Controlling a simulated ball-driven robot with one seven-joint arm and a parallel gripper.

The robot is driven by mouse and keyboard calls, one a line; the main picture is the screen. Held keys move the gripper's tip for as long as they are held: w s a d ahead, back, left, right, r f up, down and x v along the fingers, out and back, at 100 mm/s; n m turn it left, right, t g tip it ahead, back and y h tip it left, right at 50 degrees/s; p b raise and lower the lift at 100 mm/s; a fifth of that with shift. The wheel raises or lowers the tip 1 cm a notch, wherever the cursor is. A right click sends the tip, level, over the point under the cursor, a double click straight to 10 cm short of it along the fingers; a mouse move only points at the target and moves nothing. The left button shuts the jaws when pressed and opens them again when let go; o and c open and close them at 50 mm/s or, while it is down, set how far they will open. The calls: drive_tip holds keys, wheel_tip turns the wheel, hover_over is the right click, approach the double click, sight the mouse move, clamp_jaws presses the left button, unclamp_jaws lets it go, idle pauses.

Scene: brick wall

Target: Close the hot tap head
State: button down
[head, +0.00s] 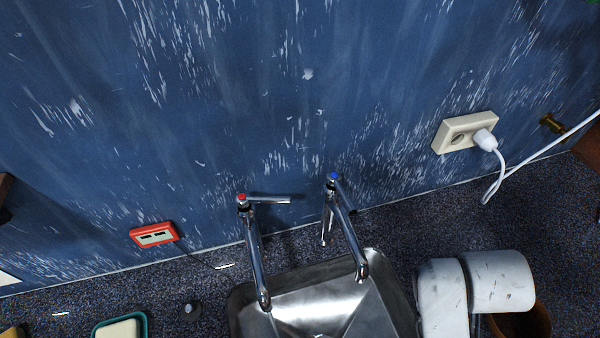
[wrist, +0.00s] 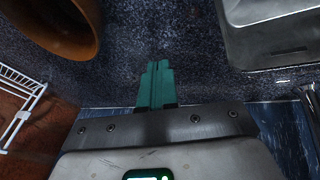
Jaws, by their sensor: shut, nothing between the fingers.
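The hot tap (head: 254,250) is chrome with a red-marked head (head: 242,199). In the head view it stands at the back left of the sink, its lever (head: 270,200) sticking out to the right. The cold tap (head: 345,230), with a blue-marked head (head: 333,177), stands to its right, its lever angled down to the right. My gripper (wrist: 156,66) shows in the wrist view with teal fingers together and empty, over the dark speckled counter, apart from the taps. I cannot make out its fingers in the head view.
The steel sink (head: 300,290) also shows in the wrist view (wrist: 265,25). A brown pot (wrist: 65,30) and a white wire rack (wrist: 20,105) are near my gripper. A socket (head: 457,135) with a plugged cable is on the blue wall. A red box (head: 153,234) sits left.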

drive_tip(key=w+a+r+m+t+h+b, duration=0.1)
drive_tip(key=w+a+r+b, duration=0.1)
drive_tip(key=w+a+r, duration=0.45)
drive_tip(key=w+a+r+t+b, duration=0.1)
drive_tip(key=w+a+r+b, duration=0.15)
drive_tip(key=w+r, duration=0.55)
wheel_tip(320, 180, up, 12)
drive_tip(key=g+y+b, duration=0.1)
drive_tip(key=y+b, duration=0.3)
drive_tip(key=b, duration=0.1)
hover_over(265, 202)
drive_tip(key=w+d, duration=0.2)
drive_tip(key=d, duration=0.2)
wheel_tip(265, 202, down, 10)
drive_tip(key=p, duration=0.2)
drive_tip(key=shift+s+a+r+n, duration=0.2)
drive_tip(key=shift+s+n, duration=0.05)
drive_tip(key=shift+n, duration=0.05)
drive_tip(key=shift+p, duration=0.3)
